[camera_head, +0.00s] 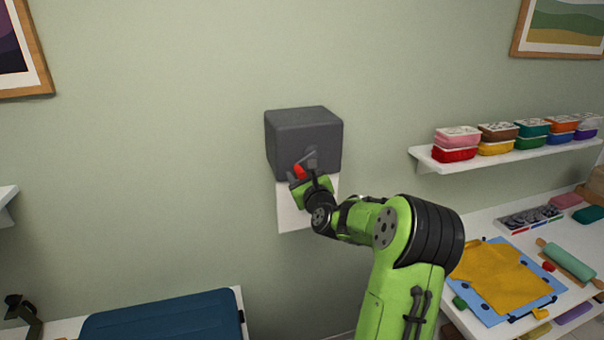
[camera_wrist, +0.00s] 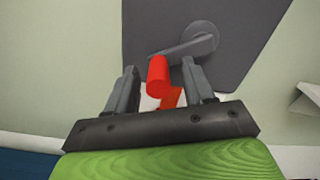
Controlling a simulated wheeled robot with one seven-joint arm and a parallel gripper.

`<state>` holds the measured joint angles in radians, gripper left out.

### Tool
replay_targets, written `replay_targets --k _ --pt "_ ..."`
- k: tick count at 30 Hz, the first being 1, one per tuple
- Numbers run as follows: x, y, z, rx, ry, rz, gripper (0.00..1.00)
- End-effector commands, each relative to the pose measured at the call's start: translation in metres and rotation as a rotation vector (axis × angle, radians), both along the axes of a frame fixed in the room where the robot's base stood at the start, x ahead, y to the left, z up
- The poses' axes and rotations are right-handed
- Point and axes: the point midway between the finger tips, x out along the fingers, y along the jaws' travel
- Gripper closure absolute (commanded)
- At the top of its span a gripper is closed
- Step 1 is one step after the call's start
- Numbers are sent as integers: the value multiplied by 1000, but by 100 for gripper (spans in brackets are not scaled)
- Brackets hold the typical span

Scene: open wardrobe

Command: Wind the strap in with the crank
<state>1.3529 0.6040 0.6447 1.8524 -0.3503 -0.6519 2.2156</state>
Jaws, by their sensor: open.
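A dark grey box (camera_head: 303,138) is mounted on the wall, and its face fills the top of the wrist view (camera_wrist: 240,40). A grey crank arm (camera_wrist: 198,42) comes off its front. The crank ends in a red handle (camera_wrist: 159,76), which also shows in the head view (camera_head: 299,171). My gripper (camera_wrist: 160,82) is open, with one finger on each side of the red handle. The handle lies nearer the middle of the gap, and I cannot tell whether either finger touches it. A second red piece, perhaps the strap, shows behind the handle (camera_wrist: 171,97).
A white panel (camera_head: 292,207) is on the wall below the box. A shelf (camera_head: 480,161) with several coloured tubs is at the right, above a white table (camera_head: 480,222) with craft things. A blue padded bench (camera_head: 165,315) is at the lower left.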

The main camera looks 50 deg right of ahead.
Motion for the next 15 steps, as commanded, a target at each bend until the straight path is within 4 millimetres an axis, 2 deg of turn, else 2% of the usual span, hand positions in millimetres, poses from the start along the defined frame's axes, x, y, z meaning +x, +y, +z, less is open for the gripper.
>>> replay_targets --k 3,13,15 --pt "0 0 0 0 0 0 49" --pt "0 0 -1 0 0 1 99" --pt "-1 0 -1 -1 1 1 100"
